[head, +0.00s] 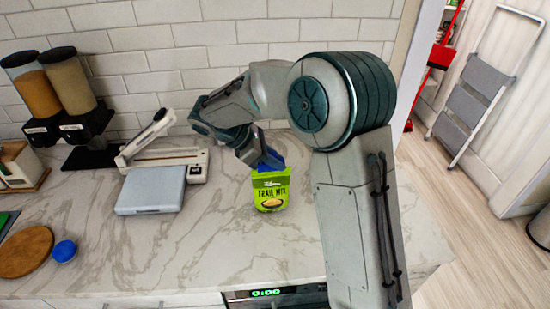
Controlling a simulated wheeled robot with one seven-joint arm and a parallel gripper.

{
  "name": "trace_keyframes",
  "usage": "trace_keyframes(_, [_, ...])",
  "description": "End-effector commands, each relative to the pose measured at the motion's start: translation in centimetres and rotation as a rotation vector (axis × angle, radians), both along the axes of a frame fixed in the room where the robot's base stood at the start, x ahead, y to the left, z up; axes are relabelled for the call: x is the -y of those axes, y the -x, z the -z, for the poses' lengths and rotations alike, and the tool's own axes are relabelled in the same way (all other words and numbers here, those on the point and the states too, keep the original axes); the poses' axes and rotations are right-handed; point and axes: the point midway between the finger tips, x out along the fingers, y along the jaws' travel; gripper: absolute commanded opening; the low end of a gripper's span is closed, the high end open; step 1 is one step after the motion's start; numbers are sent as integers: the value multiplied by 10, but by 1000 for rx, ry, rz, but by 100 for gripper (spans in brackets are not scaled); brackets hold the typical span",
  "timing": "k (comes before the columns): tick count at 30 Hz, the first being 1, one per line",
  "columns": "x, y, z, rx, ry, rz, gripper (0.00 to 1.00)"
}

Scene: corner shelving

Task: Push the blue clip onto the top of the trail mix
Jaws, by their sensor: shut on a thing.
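The trail mix (270,192) is a green bag with dark lettering. The blue clip (268,163) is at the top edge of the bag, partly hidden by my gripper. My gripper (262,162) reaches down from the upper left and is shut on the blue clip, right above the bag. The picture is too small to tell whether the clip sits around the bag's top or only touches it.
A grey-blue scale (152,190) and a white sealer-like device (190,160) stand left of the bag. Dispensers (50,95), a round wooden board (25,251) and a blue lid (64,251) are farther left. The counter (190,250) in front of the bag is clear.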

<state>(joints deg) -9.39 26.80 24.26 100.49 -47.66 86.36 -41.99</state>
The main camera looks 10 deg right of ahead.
Motion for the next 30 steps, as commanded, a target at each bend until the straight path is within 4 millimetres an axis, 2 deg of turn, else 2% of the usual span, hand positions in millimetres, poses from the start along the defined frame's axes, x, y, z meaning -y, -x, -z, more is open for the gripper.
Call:
trace_keyframes(21, [0, 0, 18, 0, 1, 0, 0])
trace_keyframes(22, [0, 0, 18, 1, 1, 1, 20])
trace_keyframes(24, [0, 0, 18, 1, 0, 1, 40])
trace_keyframes(25, [0, 0, 18, 1, 0, 1, 43])
trace_keyframes(30, [0, 0, 18, 1, 0, 1, 43])
